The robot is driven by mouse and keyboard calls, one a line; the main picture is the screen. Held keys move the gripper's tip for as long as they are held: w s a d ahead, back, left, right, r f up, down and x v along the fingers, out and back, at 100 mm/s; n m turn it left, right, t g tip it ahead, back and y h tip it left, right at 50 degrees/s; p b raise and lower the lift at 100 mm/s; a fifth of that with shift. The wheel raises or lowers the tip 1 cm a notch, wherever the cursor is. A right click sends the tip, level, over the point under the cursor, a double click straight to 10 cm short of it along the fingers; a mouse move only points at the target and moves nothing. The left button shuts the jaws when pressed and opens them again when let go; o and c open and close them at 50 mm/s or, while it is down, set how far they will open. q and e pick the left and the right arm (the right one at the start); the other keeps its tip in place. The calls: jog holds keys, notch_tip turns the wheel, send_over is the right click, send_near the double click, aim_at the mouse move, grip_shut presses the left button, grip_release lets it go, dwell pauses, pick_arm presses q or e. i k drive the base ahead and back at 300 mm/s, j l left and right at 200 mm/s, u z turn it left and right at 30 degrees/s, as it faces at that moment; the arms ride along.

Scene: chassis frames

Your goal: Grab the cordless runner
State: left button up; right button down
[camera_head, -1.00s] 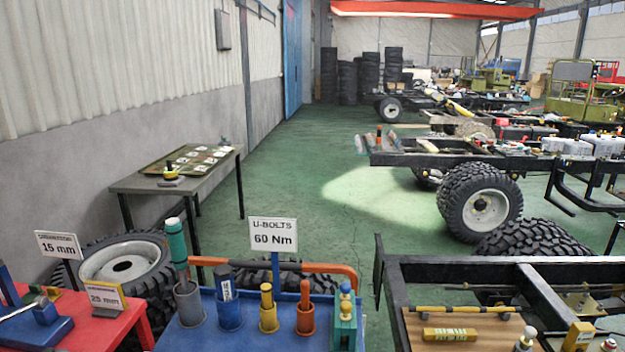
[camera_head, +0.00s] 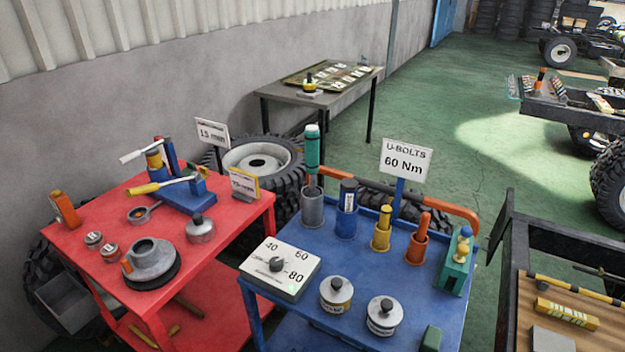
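I cannot tell for sure which object is the cordless runner. Upright tools stand in cups along the back of the blue cart (camera_head: 322,262). A teal-green handled tool (camera_head: 312,150) is in a grey cup (camera_head: 312,208). A dark tool with a white label (camera_head: 348,198) is in a blue cup. A yellow tool (camera_head: 382,228) and an orange tool (camera_head: 419,238) stand in cups of their own colours. A green block (camera_head: 457,268) with small knobs sits at the cart's right. Neither gripper is in view.
A dial box (camera_head: 279,269) and two round tins (camera_head: 336,294) are on the blue cart's front. A red cart (camera_head: 110,212) with tools stands left. A "U-BOLTS 60 Nm" sign (camera_head: 406,162) rises behind. A chassis frame (camera_head: 508,262) is close right. Green floor (camera_head: 440,120) is open beyond.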

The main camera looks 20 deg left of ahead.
aim_at(311, 134)
jog(key=j+z, duration=0.3)
jog(key=j, duration=0.4)
jog(key=j+z, duration=0.3)
jog(key=j, duration=0.4)
